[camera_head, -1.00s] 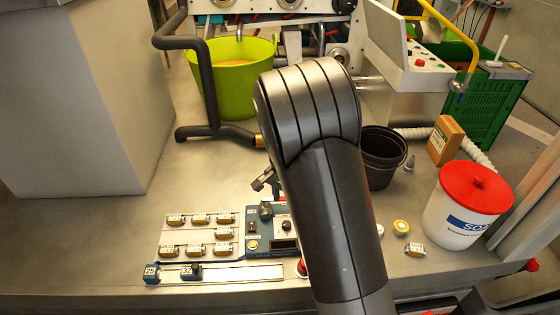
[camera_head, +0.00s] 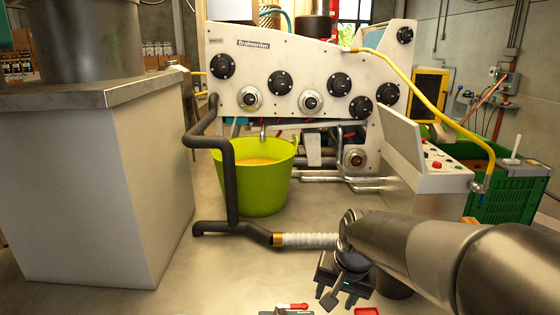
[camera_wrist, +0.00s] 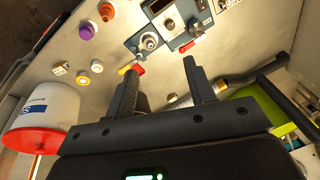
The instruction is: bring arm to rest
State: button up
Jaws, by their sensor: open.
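My arm reaches in from the lower right of the head view. My gripper (camera_head: 340,290) points down over the bench floor, right of the white ribbed hose end. In the wrist view my gripper (camera_wrist: 160,75) shows two dark fingers spread apart, with nothing held between them. The fingers stand clear of the blue-grey tester box (camera_wrist: 165,25), which lies beyond them at the top.
A lime-green bucket (camera_head: 258,190) stands before the white machine (camera_head: 300,60). A dark pipe (camera_head: 232,190) bends around it. A green crate (camera_head: 505,195) is at right. The wrist view shows a red-lidded white tub (camera_wrist: 45,110) at left.

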jog(key=s+d+r+n+t, duration=0.1)
jog(key=s+r+n, duration=0.1)
jog(key=s, duration=0.5)
jog(key=s+d+r+n+t+h, duration=0.1)
jog(key=s+d+r+t, duration=0.1)
jog(key=s, duration=0.4)
jog(key=shift+s+d+r+n, duration=0.15)
jog(key=shift+s+r+n, duration=0.25)
jog(key=shift+r, duration=0.45)
jog(key=shift+c, duration=0.4)
dwell(1.4)
